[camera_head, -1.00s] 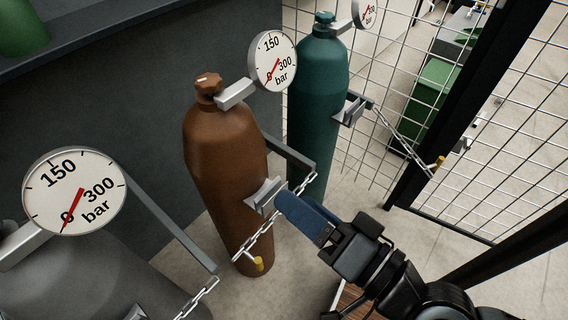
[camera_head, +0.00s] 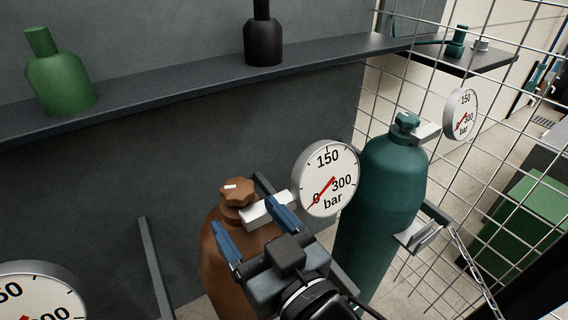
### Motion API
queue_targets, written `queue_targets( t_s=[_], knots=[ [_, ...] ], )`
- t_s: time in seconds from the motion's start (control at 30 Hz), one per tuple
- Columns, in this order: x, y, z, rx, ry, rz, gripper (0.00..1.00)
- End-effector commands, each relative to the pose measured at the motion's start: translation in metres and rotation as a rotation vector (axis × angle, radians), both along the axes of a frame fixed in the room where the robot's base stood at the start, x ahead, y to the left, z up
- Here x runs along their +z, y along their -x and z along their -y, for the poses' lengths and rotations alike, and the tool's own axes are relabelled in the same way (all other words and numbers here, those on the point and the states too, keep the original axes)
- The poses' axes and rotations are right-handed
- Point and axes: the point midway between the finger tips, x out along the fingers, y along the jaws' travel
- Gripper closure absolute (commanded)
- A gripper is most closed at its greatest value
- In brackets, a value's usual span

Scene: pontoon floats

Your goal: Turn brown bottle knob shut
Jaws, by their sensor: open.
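The brown bottle (camera_head: 222,272) stands upright, its lower part cut off by the frame and partly hidden by my arm. Its brown knob (camera_head: 238,192) sits on top, with a white mark on its upper face. A grey valve block (camera_head: 262,211) leads right from the knob's base to a round gauge (camera_head: 327,178), whose red needle points near 0. My gripper (camera_head: 248,215) is open, its two blue fingers spread apart and pointing up toward the knob. The fingertips appear on the near side of the knob, below it in the picture; I cannot tell whether they touch anything.
A teal bottle (camera_head: 385,205) with its own gauge (camera_head: 461,114) stands to the right, before a wire mesh fence (camera_head: 490,190). Another gauge (camera_head: 40,292) is at bottom left. A dark shelf (camera_head: 180,88) behind holds a green bottle (camera_head: 60,85) and a black bottle (camera_head: 263,42).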

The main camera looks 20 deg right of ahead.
Motion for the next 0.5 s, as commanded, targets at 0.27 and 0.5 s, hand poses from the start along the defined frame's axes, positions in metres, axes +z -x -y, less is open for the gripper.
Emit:
queue_targets(
  t_s=[0.27,0.5],
  knots=[
    [0.008,-0.020,-0.007,-0.016,0.028,0.014,0.24],
    [0.009,-0.056,-0.015,-0.015,0.027,0.014,0.24]
  ],
)
